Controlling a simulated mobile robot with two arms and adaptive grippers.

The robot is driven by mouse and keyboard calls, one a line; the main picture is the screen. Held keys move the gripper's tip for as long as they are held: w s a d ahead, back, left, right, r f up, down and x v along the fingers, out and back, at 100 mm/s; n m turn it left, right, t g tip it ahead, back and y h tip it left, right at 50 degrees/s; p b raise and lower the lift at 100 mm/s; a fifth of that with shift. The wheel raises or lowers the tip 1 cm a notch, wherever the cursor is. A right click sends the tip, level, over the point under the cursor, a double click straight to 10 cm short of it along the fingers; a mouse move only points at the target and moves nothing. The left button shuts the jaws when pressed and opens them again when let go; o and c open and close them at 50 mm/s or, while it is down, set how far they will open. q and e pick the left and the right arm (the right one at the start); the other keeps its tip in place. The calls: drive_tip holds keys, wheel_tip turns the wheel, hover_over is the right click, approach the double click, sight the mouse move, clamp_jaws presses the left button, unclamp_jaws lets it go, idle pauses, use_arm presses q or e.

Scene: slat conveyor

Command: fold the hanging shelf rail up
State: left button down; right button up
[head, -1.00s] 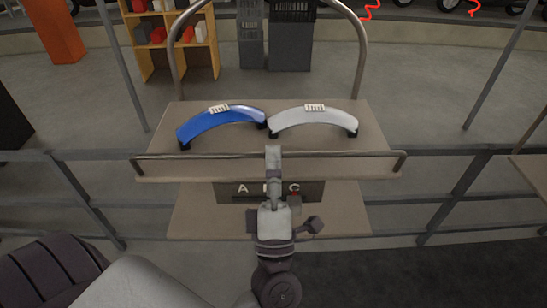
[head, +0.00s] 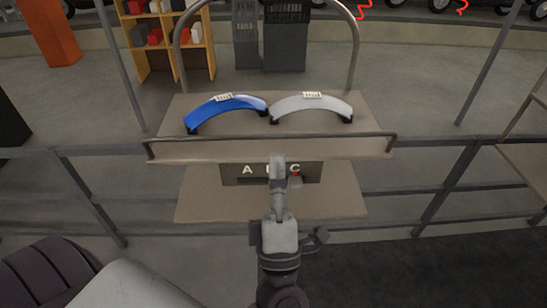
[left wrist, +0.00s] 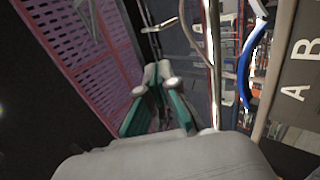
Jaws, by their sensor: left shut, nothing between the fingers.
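The shelf rail (head: 330,137) is a thin metal bar along the front of the upper shelf (head: 215,152). Its bar shows above the shelf's front edge and its bent ends come down to that edge, so it looks raised, not hanging. My left gripper (head: 278,160) is shut and empty, with its tip just below the bar, in front of the shelf edge. I cannot tell whether it touches. It also shows in the left wrist view (left wrist: 157,72). A bright metal tube (left wrist: 212,65) runs beside it there; I cannot tell if it is the rail. My right gripper is not in view.
A blue fender (head: 225,112) and a silver fender (head: 312,106) lie on the upper shelf. A lettered panel (head: 238,173), partly hidden by my left gripper, stands above a lower shelf (head: 215,207). Grey guard rails (head: 430,147) run to both sides. Dark bins (head: 285,45) stand behind.

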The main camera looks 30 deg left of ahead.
use_arm(q)
drive_tip(key=s+d, duration=0.3)
drive_tip(key=s, duration=0.2)
drive_tip(key=shift+d+h+b, duration=0.2)
drive_tip(key=shift+h+b, duration=0.1)
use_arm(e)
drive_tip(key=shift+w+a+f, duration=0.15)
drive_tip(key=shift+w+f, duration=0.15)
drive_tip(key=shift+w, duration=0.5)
use_arm(q)
drive_tip(key=shift+s, duration=0.1)
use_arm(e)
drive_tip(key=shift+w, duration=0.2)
